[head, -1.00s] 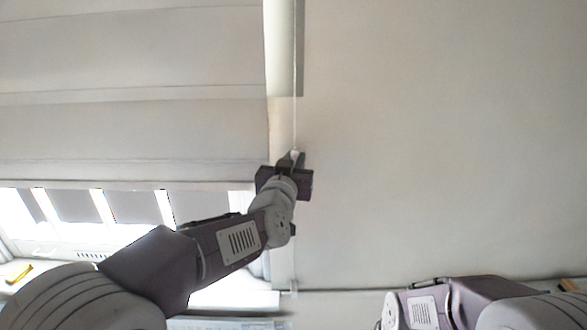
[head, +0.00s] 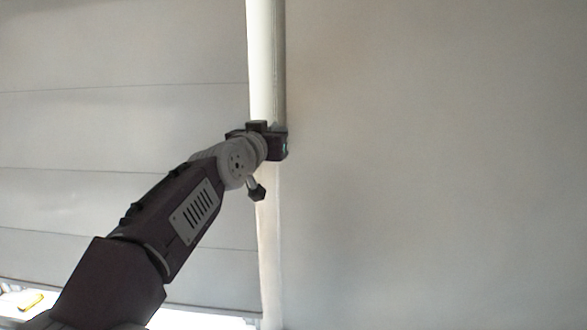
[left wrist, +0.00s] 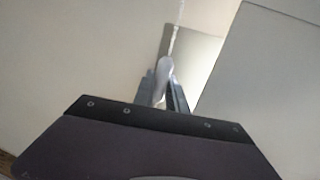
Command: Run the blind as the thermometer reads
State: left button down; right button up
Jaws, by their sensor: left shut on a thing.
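The pale fabric blind (head: 120,130) fills the left of the head view, its lower edge near the bottom, with a bright strip of window below. My left gripper (head: 268,132) is up beside the blind's right edge, in front of the window's side trim. In the left wrist view, my left gripper (left wrist: 162,90) is shut on a pale cord pull (left wrist: 163,70), with a thin cord (left wrist: 179,14) running up from it. In the head view the pull is hidden behind the gripper. No thermometer can be made out. My right gripper is out of view.
The upright white trim (head: 265,65) runs between the blind and a bare wall (head: 430,160) on the right. A small yellow object (head: 31,301) lies at the lower left, by the window. The space before the wall is clear.

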pick_arm(q)
notch_tip(320, 180, up, 9)
jog(key=p, duration=0.7)
jog(key=shift+s+a+r, duration=0.1)
jog(key=shift+r, duration=0.4)
jog(key=c, duration=1.3)
grip_release()
jog(key=shift+c, duration=0.2)
jog(key=shift+f, duration=0.15)
jog(key=shift+f, duration=0.1)
jog(key=s+a+b, duration=0.1)
jog(key=s+b, duration=0.3)
jog(key=s, duration=0.5)
jog(key=shift+a+b, duration=0.35)
